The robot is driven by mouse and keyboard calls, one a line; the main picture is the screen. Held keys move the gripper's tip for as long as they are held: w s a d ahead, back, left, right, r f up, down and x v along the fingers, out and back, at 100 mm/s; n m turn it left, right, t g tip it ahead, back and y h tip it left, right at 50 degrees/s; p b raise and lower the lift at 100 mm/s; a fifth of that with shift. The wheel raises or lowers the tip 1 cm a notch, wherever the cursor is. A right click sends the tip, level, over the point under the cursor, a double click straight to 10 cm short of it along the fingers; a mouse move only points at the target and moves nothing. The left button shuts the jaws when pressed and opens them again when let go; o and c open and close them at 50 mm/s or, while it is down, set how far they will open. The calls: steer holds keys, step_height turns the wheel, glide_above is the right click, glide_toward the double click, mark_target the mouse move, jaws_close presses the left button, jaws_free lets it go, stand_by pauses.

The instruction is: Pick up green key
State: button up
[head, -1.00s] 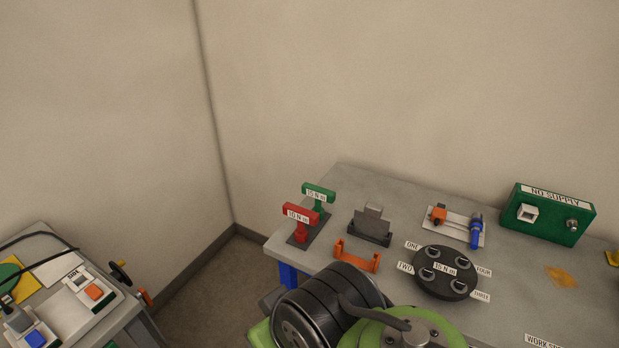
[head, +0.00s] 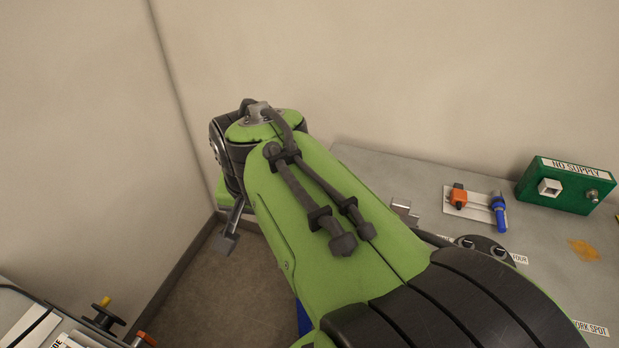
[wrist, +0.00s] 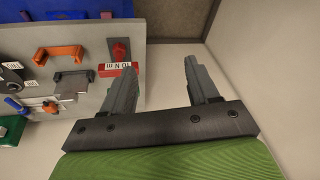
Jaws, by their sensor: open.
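My gripper (wrist: 160,68) is open and empty in the wrist view, its two grey fingers well apart. The red key (wrist: 118,69), labelled 10 N m, stands on a dark base (wrist: 117,46) just left of the left finger. The gap between the fingers shows pale wall and floor, with no key in it.
The grey table (wrist: 103,22) also holds an orange bracket (wrist: 60,54), a grey block (wrist: 72,87) and a plate (head: 481,204) with orange and blue parts. A green NO SUPPLY box (head: 560,184) stands at the right. The wall is close behind the table.

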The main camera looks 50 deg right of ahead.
steer(key=w+d+f+m+g+y+p, duration=0.1)
steer(key=w+d+m, duration=0.2)
steer(key=d+m, duration=0.4)
steer(key=w+d+f+m+y, duration=0.15)
steer(key=d+m, duration=0.25)
steer(key=d, duration=0.4)
steer(key=s+d+f+m+t+p, duration=0.1)
steer(key=s+d+f+m, duration=0.1)
steer(key=d+m, duration=0.45)
steer(key=s+d+f+m+t, duration=0.1)
steer(key=s+d+f+m, duration=0.2)
steer(key=d, duration=0.6)
steer(key=shift+m+y, duration=0.25)
steer(key=shift+y, duration=0.1)
steer(key=x, duration=0.3)
steer(key=b+x, duration=0.1)
steer(key=x, duration=0.2)
steer(key=b+x, duration=0.1)
steer(key=x, duration=0.3)
steer(key=shift+w+a, duration=0.2)
steer(key=shift+a, duration=0.25)
steer(key=b+x, duration=0.1)
steer(key=x, duration=0.4)
steer(key=shift+w+d+f+b, duration=0.1)
steer(key=shift+w+f+b, duration=0.05)
steer(key=shift+f+b, duration=0.15)
steer(key=shift+r, duration=0.15)
jaws_close()
